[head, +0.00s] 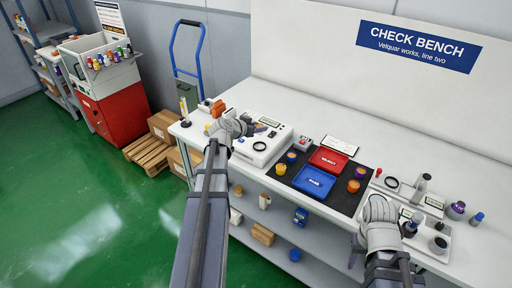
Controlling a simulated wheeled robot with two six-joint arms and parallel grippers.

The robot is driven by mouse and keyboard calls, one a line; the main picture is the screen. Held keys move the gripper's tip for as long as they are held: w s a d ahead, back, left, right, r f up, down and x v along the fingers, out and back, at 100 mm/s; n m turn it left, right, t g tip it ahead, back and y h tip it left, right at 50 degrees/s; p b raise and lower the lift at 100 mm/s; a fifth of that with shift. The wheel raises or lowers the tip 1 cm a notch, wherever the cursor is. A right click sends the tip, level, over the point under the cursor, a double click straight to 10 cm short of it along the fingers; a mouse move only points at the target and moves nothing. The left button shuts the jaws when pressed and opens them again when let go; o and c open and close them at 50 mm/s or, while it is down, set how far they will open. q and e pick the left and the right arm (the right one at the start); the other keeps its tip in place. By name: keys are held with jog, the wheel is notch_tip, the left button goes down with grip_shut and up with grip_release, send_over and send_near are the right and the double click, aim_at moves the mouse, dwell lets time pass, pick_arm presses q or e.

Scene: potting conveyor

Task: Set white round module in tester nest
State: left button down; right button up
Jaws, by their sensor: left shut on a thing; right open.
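A white tester box (275,146) stands on the left part of the bench, with a dark-rimmed round nest (260,147) and a small display on top. My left gripper (258,127) is over the tester's back left part, behind the nest in this view. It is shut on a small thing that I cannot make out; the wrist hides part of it. I cannot clearly pick out a white round module.
A black mat (340,200) holds a red tray (328,160), a blue tray (315,181) and several orange and purple jars. A clipboard (340,145) lies behind. A white instrument (433,202) with a display stands at the right. The bench's back strip is clear.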

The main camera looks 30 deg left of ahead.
aim_at(258, 149)
pick_arm(q)
jog(key=shift+f+b, duration=3.25)
jog(key=shift+f, duration=0.55)
pick_arm(e)
notch_tip(258, 149, down, 8)
jog(key=shift+r, duration=0.15)
pick_arm(q)
jog(key=shift+d+f, duration=0.1)
jog(key=shift+f, duration=0.15)
jog(key=shift+c, duration=1.8)
grip_release()
jog(key=shift+r, duration=0.3)
jog(key=d+p+v, duration=0.1)
jog(key=p+v, duration=0.4)
jog(key=v, duration=0.7)
jog(key=shift+a+p, duration=0.4)
jog(key=shift+a, duration=0.1)
pick_arm(e)
notch_tip(258, 149, up, 6)
jog(key=shift+f, duration=0.1)
pick_arm(q)
jog(key=shift+f, duration=0.1)
